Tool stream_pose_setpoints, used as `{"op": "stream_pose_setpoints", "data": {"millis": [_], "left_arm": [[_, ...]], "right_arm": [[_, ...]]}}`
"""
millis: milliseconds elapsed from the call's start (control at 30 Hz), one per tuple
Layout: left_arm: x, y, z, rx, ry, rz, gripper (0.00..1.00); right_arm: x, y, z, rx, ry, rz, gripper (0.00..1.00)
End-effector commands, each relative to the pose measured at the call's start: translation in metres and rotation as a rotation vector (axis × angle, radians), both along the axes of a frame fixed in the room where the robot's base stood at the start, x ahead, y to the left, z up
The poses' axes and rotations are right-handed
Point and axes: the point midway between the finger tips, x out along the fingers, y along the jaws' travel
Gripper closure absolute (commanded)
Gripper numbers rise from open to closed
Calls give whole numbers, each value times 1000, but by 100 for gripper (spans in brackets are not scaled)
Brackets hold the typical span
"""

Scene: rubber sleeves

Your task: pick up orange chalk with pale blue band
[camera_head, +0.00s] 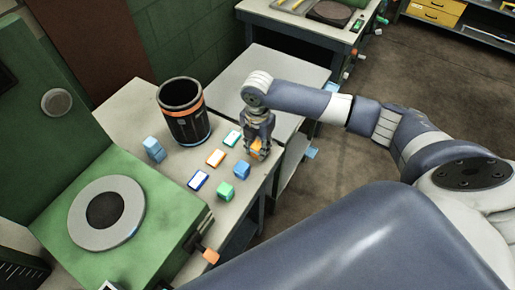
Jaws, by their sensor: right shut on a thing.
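My right gripper (258,146) points down over the near right part of the grey table. It is shut on an orange block-like piece, the orange chalk (256,154). The fingers cover part of the chalk, and I cannot make out a pale blue band on it. I cannot tell whether the chalk touches the tabletop. My left gripper is not in view.
A blue piece (241,169) and a green piece (225,190) stand near the chalk. Teal-edged (232,138), orange-edged (215,158) and blue-edged (198,180) pads lie beside them. A black bin (187,128) and another blue piece (154,149) stand farther left. A green machine (150,205) borders the table.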

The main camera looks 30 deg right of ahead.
Motion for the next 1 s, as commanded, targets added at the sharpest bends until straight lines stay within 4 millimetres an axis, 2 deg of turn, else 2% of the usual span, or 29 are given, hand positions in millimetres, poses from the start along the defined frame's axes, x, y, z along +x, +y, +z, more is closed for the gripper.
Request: {"op": "stream_pose_setpoints", "data": {"millis": [267, 367, 500, 1000], "left_arm": [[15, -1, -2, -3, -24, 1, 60], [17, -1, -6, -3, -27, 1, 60], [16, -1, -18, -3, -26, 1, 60], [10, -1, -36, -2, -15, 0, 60]], "right_arm": [[1, 0, 5, 1, -3, 0, 95], [1, 0, 13, 1, -3, 1, 95], [2, 0, 35, 3, -7, 1, 95], [-89, 20, 41, 1, 0, 4, 95]]}}
